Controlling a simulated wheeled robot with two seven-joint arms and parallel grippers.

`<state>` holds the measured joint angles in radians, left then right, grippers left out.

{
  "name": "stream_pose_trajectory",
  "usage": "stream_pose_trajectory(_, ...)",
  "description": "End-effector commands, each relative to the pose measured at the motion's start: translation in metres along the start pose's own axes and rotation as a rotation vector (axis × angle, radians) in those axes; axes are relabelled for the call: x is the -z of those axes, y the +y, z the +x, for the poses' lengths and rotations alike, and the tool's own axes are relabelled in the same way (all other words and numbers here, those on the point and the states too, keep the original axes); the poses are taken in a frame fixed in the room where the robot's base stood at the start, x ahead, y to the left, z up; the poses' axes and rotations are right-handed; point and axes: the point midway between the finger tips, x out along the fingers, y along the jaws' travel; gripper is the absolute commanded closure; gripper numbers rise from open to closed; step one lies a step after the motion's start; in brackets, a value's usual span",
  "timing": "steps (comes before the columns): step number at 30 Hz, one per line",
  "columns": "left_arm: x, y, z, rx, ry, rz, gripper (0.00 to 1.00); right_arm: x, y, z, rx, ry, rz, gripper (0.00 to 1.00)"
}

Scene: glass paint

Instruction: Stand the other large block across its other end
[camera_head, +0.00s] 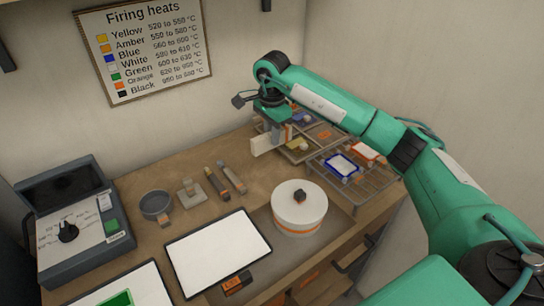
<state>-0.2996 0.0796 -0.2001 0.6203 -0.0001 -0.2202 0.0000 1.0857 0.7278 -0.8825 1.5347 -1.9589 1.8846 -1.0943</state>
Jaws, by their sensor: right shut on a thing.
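My right gripper (274,127) points down near the back of the bench, in front of the wall. It is shut on a pale block (263,147), whose cream-white face shows to the left of and below the fingers. I cannot tell whether this block touches the bench. A narrow orange-brown and white edge (288,133) shows just right of the fingers; what it belongs to is unclear. No second large block can be made out clearly. My left gripper is not in view.
Trays with coloured pieces (300,146) lie right of the gripper, and a wire rack (372,182) holds blue- and red-edged tiles. A white round drum (299,206), white sheet (218,252), grey bowl (156,204) and control box (73,222) stand nearer. Bare bench lies left of the gripper.

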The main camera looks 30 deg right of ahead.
Motion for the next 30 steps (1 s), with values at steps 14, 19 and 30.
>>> stream_pose_trajectory(14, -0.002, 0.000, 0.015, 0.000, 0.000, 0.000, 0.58, 0.000, 0.000, -0.082, 0.001, 0.000, 0.000, 1.00)
stream_pose_trajectory(19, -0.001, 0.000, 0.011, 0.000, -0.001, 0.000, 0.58, 0.000, 0.000, -0.093, 0.000, 0.000, 0.000, 1.00)
stream_pose_trajectory(30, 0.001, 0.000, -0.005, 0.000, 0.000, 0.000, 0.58, 0.000, 0.000, -0.115, -0.001, 0.000, 0.000, 1.00)
